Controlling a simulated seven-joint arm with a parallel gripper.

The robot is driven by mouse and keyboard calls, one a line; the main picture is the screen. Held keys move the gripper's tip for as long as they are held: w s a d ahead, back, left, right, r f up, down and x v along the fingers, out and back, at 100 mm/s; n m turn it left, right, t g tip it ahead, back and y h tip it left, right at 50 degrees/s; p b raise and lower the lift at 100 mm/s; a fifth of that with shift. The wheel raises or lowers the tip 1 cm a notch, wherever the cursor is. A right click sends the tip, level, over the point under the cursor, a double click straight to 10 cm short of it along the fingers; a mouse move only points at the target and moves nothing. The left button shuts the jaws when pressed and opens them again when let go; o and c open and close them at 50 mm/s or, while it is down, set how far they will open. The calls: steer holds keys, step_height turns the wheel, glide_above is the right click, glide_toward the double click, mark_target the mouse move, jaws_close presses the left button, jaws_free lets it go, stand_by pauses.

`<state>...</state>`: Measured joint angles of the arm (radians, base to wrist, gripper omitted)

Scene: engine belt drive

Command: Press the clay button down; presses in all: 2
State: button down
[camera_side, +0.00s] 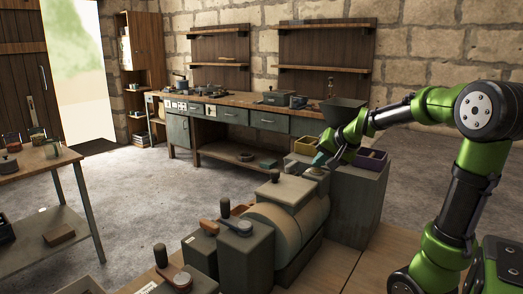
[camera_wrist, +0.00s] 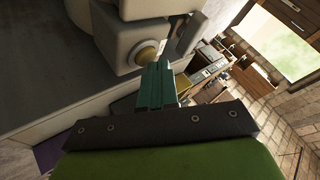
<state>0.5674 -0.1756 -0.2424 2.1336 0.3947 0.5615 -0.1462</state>
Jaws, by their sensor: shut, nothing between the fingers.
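The clay button (camera_wrist: 146,53) is a round beige dome in a pale collar on the machine's grey body, in the wrist view. In the side view a round button-like piece (camera_side: 316,171) shows on top of the machine, just below my fingertips. My gripper (camera_side: 319,160) is shut and empty, with teal fingers pointing down at it. In the wrist view the closed fingertips (camera_wrist: 158,66) lie right beside the button's edge and partly cover it. I cannot tell whether they touch it.
A grey machine with a large beige drum (camera_side: 287,222) stands below my gripper. Lever handles (camera_side: 239,222) rise at its front left. A side table (camera_side: 45,160) stands far left.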

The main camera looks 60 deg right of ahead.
mark_target(320, 170)
steer(key=shift+r, duration=0.6)
steer(key=shift+r, duration=2.5)
steer(key=shift+n+g+y, duration=0.3)
steer(key=shift+y, duration=0.2)
steer(key=a, duration=0.1)
steer(key=a+f, duration=0.2)
steer(key=shift+s+a+f, duration=0.15)
steer(key=shift+s+f, duration=0.1)
steer(key=shift+s, duration=0.05)
steer(key=s+a+f+n+y, duration=0.1)
steer(key=s+a+f+n, duration=0.1)
steer(key=a, duration=0.6)
steer(key=s+a+f+n+y, duration=0.1)
steer(key=a+n, duration=0.3)
steer(key=a, duration=0.5)
steer(key=s+a+f+n+y, duration=0.2)
steer(key=s+a+n, duration=0.1)
steer(key=a, duration=0.6)
steer(key=shift+s+f+g+y, duration=0.3)
steer(key=shift+s+f+y, duration=0.1)
steer(key=shift+s, duration=0.15)
